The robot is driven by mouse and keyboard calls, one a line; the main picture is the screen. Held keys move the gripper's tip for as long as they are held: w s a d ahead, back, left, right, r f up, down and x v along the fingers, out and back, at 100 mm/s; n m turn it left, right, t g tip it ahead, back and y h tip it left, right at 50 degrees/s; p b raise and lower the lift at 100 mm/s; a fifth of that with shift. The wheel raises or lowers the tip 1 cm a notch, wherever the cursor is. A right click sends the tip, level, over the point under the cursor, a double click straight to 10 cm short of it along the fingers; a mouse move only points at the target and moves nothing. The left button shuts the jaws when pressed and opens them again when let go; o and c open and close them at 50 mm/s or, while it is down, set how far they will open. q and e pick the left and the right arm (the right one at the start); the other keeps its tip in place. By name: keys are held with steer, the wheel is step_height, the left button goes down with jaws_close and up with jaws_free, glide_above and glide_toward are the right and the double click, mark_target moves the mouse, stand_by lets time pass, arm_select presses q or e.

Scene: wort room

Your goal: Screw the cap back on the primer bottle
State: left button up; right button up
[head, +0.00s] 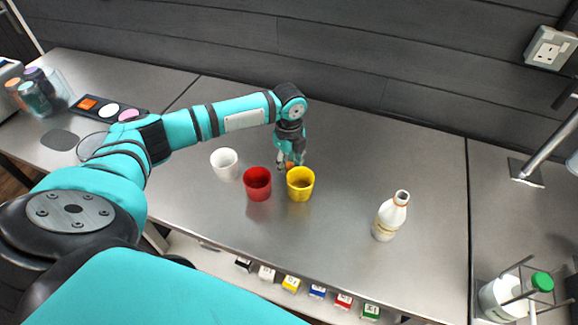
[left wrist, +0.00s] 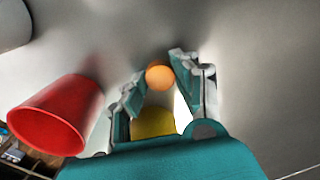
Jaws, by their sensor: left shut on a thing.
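The primer bottle (head: 386,220) stands upright and uncapped on the right part of the steel bench, white with an orange ring at its neck. My left gripper (head: 289,162) is just behind the yellow cup, well to the left of the bottle. It is shut on a small round orange cap (left wrist: 160,75), which shows between the fingertips in the left wrist view. In the head view the cap is mostly hidden by the fingers and the cup rim. My right gripper is in neither view.
A yellow cup (head: 300,187), a red cup (head: 258,186) and a white cup (head: 225,165) stand close by the left gripper. The bench (head: 340,215) between the yellow cup and the bottle is clear. A green-capped container (head: 505,300) stands at the lower right.

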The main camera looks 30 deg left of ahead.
mark_target(289, 166)
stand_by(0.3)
arm_select(q)
step_height(289, 166, up, 10)
steer(key=shift+b, duration=1.05)
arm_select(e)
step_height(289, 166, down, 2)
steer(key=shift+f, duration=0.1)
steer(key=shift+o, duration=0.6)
